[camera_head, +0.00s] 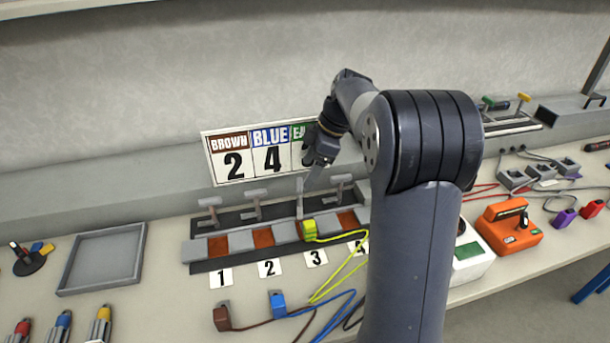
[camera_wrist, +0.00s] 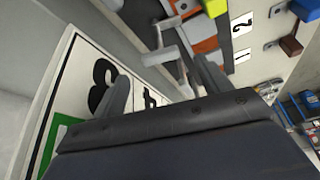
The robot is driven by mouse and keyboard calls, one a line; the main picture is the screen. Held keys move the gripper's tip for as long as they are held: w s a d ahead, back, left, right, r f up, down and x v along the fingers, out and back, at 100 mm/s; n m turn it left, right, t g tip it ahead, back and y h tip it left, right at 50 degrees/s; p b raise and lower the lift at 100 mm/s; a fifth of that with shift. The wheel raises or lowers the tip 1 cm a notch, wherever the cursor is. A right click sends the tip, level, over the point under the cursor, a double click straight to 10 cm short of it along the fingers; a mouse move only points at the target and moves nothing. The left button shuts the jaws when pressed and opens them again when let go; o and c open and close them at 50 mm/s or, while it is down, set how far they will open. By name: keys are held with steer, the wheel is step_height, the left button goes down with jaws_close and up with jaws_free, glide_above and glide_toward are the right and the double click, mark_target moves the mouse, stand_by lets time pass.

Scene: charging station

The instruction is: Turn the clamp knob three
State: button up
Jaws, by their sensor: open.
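The clamp strip (camera_head: 198,252) has grey T-shaped clamp knobs in a row behind slots labelled with numbers. Knob three (camera_head: 299,204) stands behind the yellow-green plug (camera_head: 310,230), which sits at slot three above the label 3 (camera_head: 316,258). My gripper (camera_head: 312,172) is above and close to knob three, with its fingers pointing down. In the wrist view my gripper (camera_wrist: 165,88) is open, its two fingers apart. A grey T-handle (camera_wrist: 163,54) shows just beyond the fingertips, and I see no grip on it. Contact cannot be told.
A sign (camera_head: 258,154) reading brown 2, blue 4 stands close behind the knobs, partly hidden by my arm. Brown (camera_head: 222,318) and blue (camera_head: 277,304) plugs with cables lie in front. An empty grey tray (camera_head: 84,285) is at left, an orange device (camera_head: 507,230) at right.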

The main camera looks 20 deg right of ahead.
mark_target(300, 183)
steer(key=v, duration=0.6)
steer(key=shift+r, duration=0.2)
steer(key=shift+c, duration=0.4)
steer(key=shift+p, duration=0.35)
steer(key=shift+c, duration=0.8)
steer(key=shift+a+r+m+p, duration=0.2)
steer(key=shift+m+p, duration=0.4)
steer(key=shift+m, duration=0.4)
steer(key=c, duration=0.3)
steer(key=m+p, duration=0.1)
steer(key=a+m+h, duration=0.1)
steer(key=shift+w+m+g+p, duration=0.2)
steer(key=shift+m+g+p, duration=0.1)
steer(key=shift+p, duration=0.05)
steer(key=shift+c, duration=1.3)
steer(key=a+f+m+h+p, duration=0.1)
steer(key=f+m+p, duration=0.1)
steer(key=f+m, duration=0.1)
steer(key=a+f+m+h+p, duration=0.1)
steer(key=f+m+p, duration=0.2)
steer(key=m, duration=0.3)
steer(key=a+f+m+h+p, duration=0.1)
steer(key=f+m+p, duration=0.1)
steer(key=f+m, duration=0.2)
steer(key=shift+w+a+f+g, duration=0.25)
steer(key=shift+w+g, duration=0.05)
steer(key=shift+w, duration=0.1)
steer(key=shift+c, duration=0.5)
